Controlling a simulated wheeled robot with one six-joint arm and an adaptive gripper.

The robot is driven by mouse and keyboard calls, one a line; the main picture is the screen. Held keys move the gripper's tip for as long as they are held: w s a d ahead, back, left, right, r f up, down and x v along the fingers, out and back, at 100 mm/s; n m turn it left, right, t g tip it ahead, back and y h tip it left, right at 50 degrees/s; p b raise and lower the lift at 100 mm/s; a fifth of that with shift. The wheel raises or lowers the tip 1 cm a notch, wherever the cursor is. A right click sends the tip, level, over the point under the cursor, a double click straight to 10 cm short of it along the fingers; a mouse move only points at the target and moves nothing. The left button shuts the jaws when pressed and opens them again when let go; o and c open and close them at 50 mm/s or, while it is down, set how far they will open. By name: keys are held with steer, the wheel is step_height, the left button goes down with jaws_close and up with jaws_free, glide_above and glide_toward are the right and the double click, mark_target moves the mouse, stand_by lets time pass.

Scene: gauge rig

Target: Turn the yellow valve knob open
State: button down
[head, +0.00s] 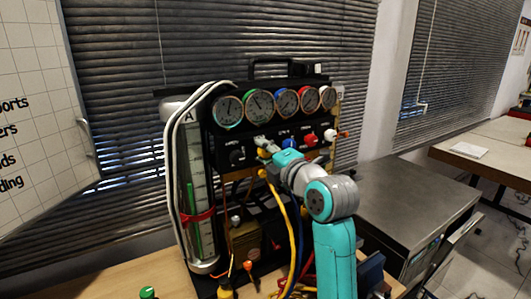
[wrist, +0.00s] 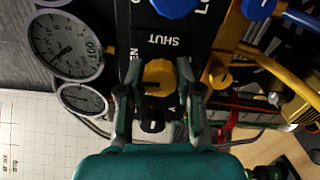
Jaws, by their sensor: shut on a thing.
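The yellow valve knob (wrist: 158,76) shows between my two fingers in the wrist view, on a black panel with white lettering that includes "SHUT". My gripper (wrist: 157,88) is closed around the knob, one finger on each side. In the head view my gripper (head: 265,145) is at the black panel of the gauge rig, below the row of gauges. It and my wrist hide most of the knob there. The knob's exact turn angle is hard to read.
A blue knob (head: 289,142), a red knob and a white knob (head: 330,135) sit to the right on the same panel. Several round gauges (head: 229,110) line up above. Yellow and blue hoses (head: 290,225) hang below. A sight tube (head: 193,190) stands at left.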

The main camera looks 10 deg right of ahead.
steer(key=c, duration=0.8)
jaws_free()
steer(key=shift+f, duration=0.1)
steer(key=shift+o, duration=0.2)
steer(key=v, duration=1.2)
